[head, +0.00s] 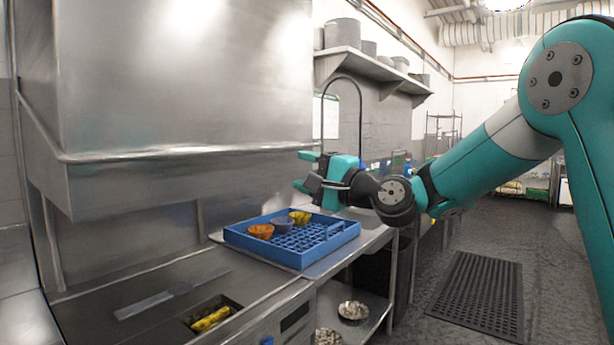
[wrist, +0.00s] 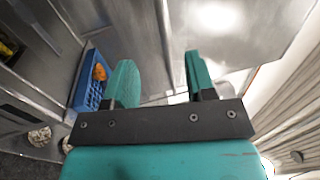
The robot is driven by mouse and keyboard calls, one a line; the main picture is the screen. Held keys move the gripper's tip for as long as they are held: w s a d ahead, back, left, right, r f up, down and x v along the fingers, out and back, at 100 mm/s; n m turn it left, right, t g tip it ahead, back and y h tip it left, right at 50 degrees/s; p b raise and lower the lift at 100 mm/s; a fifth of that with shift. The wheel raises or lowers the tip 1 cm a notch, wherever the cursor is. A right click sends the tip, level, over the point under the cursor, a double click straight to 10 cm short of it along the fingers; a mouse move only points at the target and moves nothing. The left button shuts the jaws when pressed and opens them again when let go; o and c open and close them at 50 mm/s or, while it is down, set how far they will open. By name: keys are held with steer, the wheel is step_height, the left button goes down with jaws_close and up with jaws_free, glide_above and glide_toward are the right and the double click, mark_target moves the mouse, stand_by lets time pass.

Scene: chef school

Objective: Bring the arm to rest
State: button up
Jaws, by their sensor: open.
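My arm reaches in from the right in the head view, bent at the elbow. My gripper (head: 305,171) is open and empty, above the far side of the blue rack and pointing left toward the steel machine. In the wrist view my gripper (wrist: 160,75) shows its two teal fingers wide apart with nothing between them.
A blue rack (head: 333,242) on the steel counter holds an orange bowl (head: 260,231), a bluish bowl (head: 282,223) and a yellow bowl (head: 300,217). A steel machine (head: 185,70) stands at left, a shelf (head: 370,66) behind. Open floor with a black mat (head: 478,290) lies right.

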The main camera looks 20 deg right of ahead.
steer(key=s+a+f+n+g, duration=0.5)
steer(key=s, duration=0.2)
steer(key=s+a+f+n+g, duration=0.4)
steer(key=s+a+n, duration=0.1)
steer(key=s, duration=0.2)
steer(key=s+d+f+n+g+h, duration=0.2)
steer(key=s+f+n+g+h, duration=0.1)
steer(key=s, duration=0.7)
steer(key=s+d+f+n+g+h, duration=0.3)
steer(key=s+f, duration=0.4)
steer(key=s, duration=0.3)
steer(key=shift+s+n+g+h, duration=0.25)
steer(key=shift+n+g+h, duration=0.25)
steer(key=shift+n+g, duration=0.55)
